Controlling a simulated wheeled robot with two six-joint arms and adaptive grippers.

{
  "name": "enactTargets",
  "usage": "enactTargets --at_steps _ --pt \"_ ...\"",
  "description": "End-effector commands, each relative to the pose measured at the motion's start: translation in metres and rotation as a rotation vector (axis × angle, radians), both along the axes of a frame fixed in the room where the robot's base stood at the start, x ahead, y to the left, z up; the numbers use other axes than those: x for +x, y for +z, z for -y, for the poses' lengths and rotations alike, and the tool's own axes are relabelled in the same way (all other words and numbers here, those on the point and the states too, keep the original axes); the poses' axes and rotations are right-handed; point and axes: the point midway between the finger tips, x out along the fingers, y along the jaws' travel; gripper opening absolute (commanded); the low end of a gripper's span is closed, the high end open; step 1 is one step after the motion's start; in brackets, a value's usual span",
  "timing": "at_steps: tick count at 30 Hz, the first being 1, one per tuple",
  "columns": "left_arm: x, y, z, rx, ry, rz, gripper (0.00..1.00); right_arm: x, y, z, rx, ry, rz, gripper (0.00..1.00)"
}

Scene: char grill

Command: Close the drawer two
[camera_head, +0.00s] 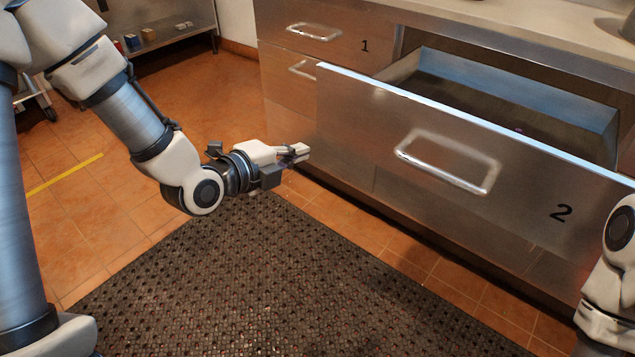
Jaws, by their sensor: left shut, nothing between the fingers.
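Drawer two (350,125) is a wide steel drawer marked "2", pulled well out of the counter. Its inside shows behind the front panel, with a light side wall and a dark floor. Its bar handle (440,172) is on the front panel. My left gripper (301,152) is shut and empty, in front of the cabinet and just left of the drawer's left edge. I cannot tell whether it touches anything. Part of my right arm shows at the right edge, in front of the drawer's right end; its gripper is out of view.
Drawer one (345,45) is shut above left, with another shut drawer below it. The countertop (540,25) runs along the top right. A dark perforated mat (270,280) lies on the tiled floor before the cabinet. A low shelf (165,35) stands at the back left.

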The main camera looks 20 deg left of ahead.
Motion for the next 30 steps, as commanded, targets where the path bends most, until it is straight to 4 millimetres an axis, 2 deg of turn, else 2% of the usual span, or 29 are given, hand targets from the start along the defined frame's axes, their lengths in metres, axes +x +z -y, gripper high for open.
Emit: enactTargets --at_steps 1,3,6,9,11,14,17,24,26,30 --pt "0.002 -0.028 -0.002 -0.016 0.005 0.059 0.0 0.0 -0.056 0.0 0.0 0.0 0.0 0.66" --pt "0.003 -0.028 -0.006 -0.036 0.012 0.131 0.0 0.0 -0.09 0.0 0.0 0.0 0.0 0.66" --pt "0.001 -0.024 -0.01 -0.058 0.019 0.219 0.0 0.0 -0.127 0.0 0.0 0.0 0.0 0.66" --pt "-0.002 -0.015 -0.011 -0.068 0.021 0.274 0.0 0.0 -0.144 0.0 0.0 0.0 0.0 0.66" --pt "-0.003 -0.01 -0.011 -0.068 0.021 0.29 0.0 0.0 -0.146 0.0 0.0 0.0 0.0 0.66" --pt "-0.002 -0.001 -0.011 -0.067 0.022 0.297 0.0 0.0 -0.137 0.0 0.0 0.0 0.0 0.66" --pt "0.004 0.004 -0.01 -0.064 0.024 0.292 0.0 0.0 -0.12 0.0 0.0 0.0 0.001 0.66" --pt "0.021 0.007 -0.003 -0.064 0.021 0.286 0.0 0.0 -0.065 0.0 0.0 0.0 0.001 0.66" --pt "0.032 -0.006 0.001 -0.059 0.018 0.294 0.0 0.001 -0.081 0.0 0.0 0.0 0.003 0.66" --pt "0.062 -0.007 0.011 -0.061 0.018 0.297 0.0 0.0 -0.091 0.0 0.0 0.0 -0.001 0.66"
